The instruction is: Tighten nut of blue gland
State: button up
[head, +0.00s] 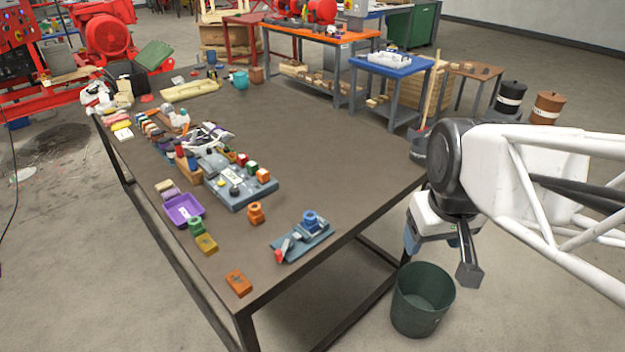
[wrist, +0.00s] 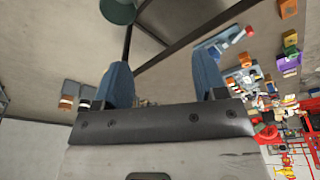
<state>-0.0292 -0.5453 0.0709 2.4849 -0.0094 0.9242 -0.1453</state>
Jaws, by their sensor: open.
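The blue gland (head: 310,218) stands upright on a small blue-grey plate (head: 290,248) near the front right edge of the table. A grey and red lever-like piece (head: 281,252) sits on the same plate. The plate also shows in the wrist view (wrist: 225,40), beyond my right-hand finger, but the gland's nut is too small to make out there. My gripper (head: 440,258) is off the table's right side, apart from the gland. In the wrist view its two blue fingers (wrist: 160,72) are spread with nothing between them.
A purple tray (head: 183,209) lies farther left. A green bin (head: 422,300) stands on the floor below my gripper. The table (head: 345,160) is bare behind the plate.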

jog(key=w+a+f+n, duration=0.1)
jog(key=w+a+n, duration=0.25)
jog(key=w, duration=0.45)
jog(key=n+g, duration=0.2)
jog(key=n, duration=1.3)
send_over(308, 215)
jog(key=f, duration=1.4)
jog(key=shift+s+d+f, duration=0.25)
jog(key=shift+d+f, duration=0.05)
jog(key=shift+d, duration=0.1)
jog(key=shift+w+a+f+n, duration=0.25)
jog(key=shift+w+a+f, duration=0.05)
jog(key=shift+a+f, duration=0.15)
jog(key=shift+f, duration=0.1)
jog(key=shift+f, duration=3.8)
jog(key=shift+c, duration=0.3)
